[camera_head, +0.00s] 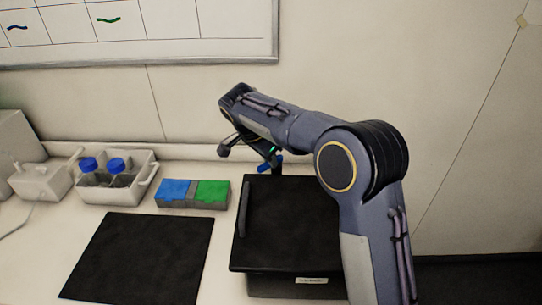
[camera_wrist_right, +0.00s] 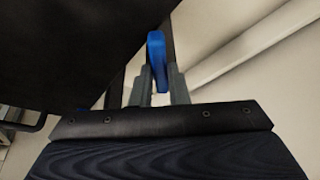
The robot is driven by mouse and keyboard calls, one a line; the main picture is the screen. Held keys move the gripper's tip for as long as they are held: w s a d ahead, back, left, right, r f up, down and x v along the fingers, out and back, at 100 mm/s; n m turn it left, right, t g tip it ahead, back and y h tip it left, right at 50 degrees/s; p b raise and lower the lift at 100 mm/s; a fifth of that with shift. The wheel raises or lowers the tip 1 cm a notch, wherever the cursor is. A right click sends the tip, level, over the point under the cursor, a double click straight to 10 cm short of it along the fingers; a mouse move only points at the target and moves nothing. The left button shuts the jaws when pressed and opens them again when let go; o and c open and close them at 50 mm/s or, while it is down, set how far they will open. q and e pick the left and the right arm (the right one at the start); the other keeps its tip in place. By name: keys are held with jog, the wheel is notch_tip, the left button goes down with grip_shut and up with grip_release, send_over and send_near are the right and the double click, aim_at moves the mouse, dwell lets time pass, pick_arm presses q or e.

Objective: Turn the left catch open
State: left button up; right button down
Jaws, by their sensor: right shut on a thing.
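A black box (camera_head: 290,225) with a flat lid stands on the bench, partly hidden behind my right arm. A blue catch (camera_head: 263,168) shows at the box's far edge, under my right gripper (camera_head: 268,158). In the right wrist view the blue catch (camera_wrist_right: 156,50) stands upright between the two grey fingers of my right gripper (camera_wrist_right: 160,82), which are shut on it. My left gripper is not in view.
A dark mat (camera_head: 140,258) lies left of the box. Behind it are a block with blue and green tops (camera_head: 192,206) and a white caddy (camera_head: 135,187) with blue-capped bottles. A white wall (camera_head: 440,120) rises close behind the bench.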

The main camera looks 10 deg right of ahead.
jog(key=shift+w+a+m+g+p, duration=0.1)
jog(key=shift+w+m+g+p, duration=0.35)
jog(key=shift+m+p, duration=0.85)
jog(key=shift+w+d+m+g+p, duration=0.1)
jog(key=shift+w+m+g+p, duration=0.15)
jog(key=shift+m+g+p, duration=0.7)
jog(key=shift+w+a+m+g+p, duration=0.1)
jog(key=shift+w+m+g+p, duration=0.2)
jog(key=shift+m+p, duration=1.35)
jog(key=shift+m+b, duration=0.3)
jog(key=shift+m, duration=0.1)
jog(key=c, duration=1.4)
grip_release()
jog(key=shift+w, duration=0.1)
